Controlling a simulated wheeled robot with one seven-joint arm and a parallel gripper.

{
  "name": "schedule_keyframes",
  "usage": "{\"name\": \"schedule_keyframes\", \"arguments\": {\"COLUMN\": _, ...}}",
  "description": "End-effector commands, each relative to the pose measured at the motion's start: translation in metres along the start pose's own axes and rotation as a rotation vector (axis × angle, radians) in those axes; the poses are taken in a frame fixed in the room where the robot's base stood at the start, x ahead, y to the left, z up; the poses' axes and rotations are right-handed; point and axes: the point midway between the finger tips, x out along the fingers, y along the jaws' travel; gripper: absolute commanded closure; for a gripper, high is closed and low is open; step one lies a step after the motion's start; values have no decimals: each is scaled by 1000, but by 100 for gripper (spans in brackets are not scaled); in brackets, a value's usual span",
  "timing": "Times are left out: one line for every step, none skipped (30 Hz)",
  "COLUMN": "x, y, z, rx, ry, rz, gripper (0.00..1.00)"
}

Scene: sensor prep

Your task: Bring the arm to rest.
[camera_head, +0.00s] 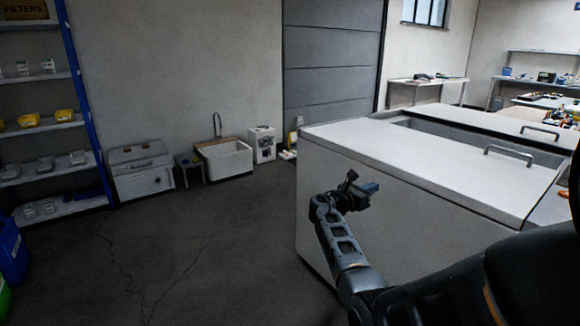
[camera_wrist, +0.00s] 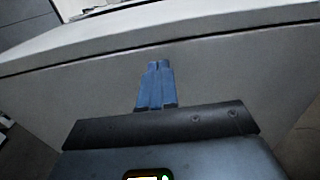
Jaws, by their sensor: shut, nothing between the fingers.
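My gripper (camera_head: 372,187) is at the end of my arm, which reaches forward from the lower right of the head view. It is in front of the near side of a large white chest (camera_head: 390,190). In the wrist view the blue fingers of my gripper (camera_wrist: 158,66) lie together, shut, with nothing between them. The white side wall of the chest (camera_wrist: 225,75) fills the view behind them. I cannot tell how wide the gap between fingertips and wall is.
The chest's lid (camera_head: 440,160) has a metal handle (camera_head: 508,153). A blue-posted shelf (camera_head: 40,130) stands at the left. A white box unit (camera_head: 141,172), a sink (camera_head: 226,160) and a carton (camera_head: 262,144) line the back wall. The dark floor (camera_head: 200,250) left of my arm is clear.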

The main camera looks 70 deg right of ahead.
Motion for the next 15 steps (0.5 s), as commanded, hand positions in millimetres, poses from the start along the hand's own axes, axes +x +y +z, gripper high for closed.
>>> {"name": "schedule_keyframes", "arguments": {"x": 0, "y": 0, "z": 0, "rx": 0, "ry": 0, "rz": 0, "gripper": 100}}
{"name": "schedule_keyframes", "arguments": {"x": 0, "y": 0, "z": 0, "rx": 0, "ry": 0, "rz": 0, "gripper": 100}}
{"name": "schedule_keyframes", "arguments": {"x": 0, "y": 0, "z": 0, "rx": 0, "ry": 0, "rz": 0, "gripper": 100}}
{"name": "schedule_keyframes", "arguments": {"x": 0, "y": 0, "z": -1, "rx": 0, "ry": 1, "rz": 1, "gripper": 100}}
{"name": "schedule_keyframes", "arguments": {"x": -2, "y": 0, "z": -2, "rx": 2, "ry": 3, "rz": 5, "gripper": 100}}
{"name": "schedule_keyframes", "arguments": {"x": -5, "y": 0, "z": -6, "rx": 8, "ry": 9, "rz": 15, "gripper": 100}}
{"name": "schedule_keyframes", "arguments": {"x": -10, "y": 0, "z": -12, "rx": 15, "ry": 17, "rz": 27, "gripper": 100}}
{"name": "schedule_keyframes", "arguments": {"x": -15, "y": 0, "z": -18, "rx": 28, "ry": 29, "rz": 43, "gripper": 100}}
{"name": "schedule_keyframes", "arguments": {"x": -26, "y": 0, "z": -29, "rx": 49, "ry": 48, "rz": 73, "gripper": 100}}
{"name": "schedule_keyframes", "arguments": {"x": -36, "y": 1, "z": -40, "rx": 71, "ry": 68, "rz": 101, "gripper": 100}}
{"name": "schedule_keyframes", "arguments": {"x": -47, "y": 0, "z": -51, "rx": 95, "ry": 90, "rz": 131, "gripper": 100}}
{"name": "schedule_keyframes", "arguments": {"x": -64, "y": 0, "z": -67, "rx": 133, "ry": 126, "rz": 176, "gripper": 100}}
{"name": "schedule_keyframes", "arguments": {"x": -78, "y": -2, "z": -80, "rx": 165, "ry": 157, "rz": 212, "gripper": 100}}
{"name": "schedule_keyframes", "arguments": {"x": -93, "y": -4, "z": -92, "rx": 199, "ry": 191, "rz": 249, "gripper": 100}}
{"name": "schedule_keyframes", "arguments": {"x": -114, "y": -8, "z": -109, "rx": 245, "ry": 239, "rz": 296, "gripper": 100}}
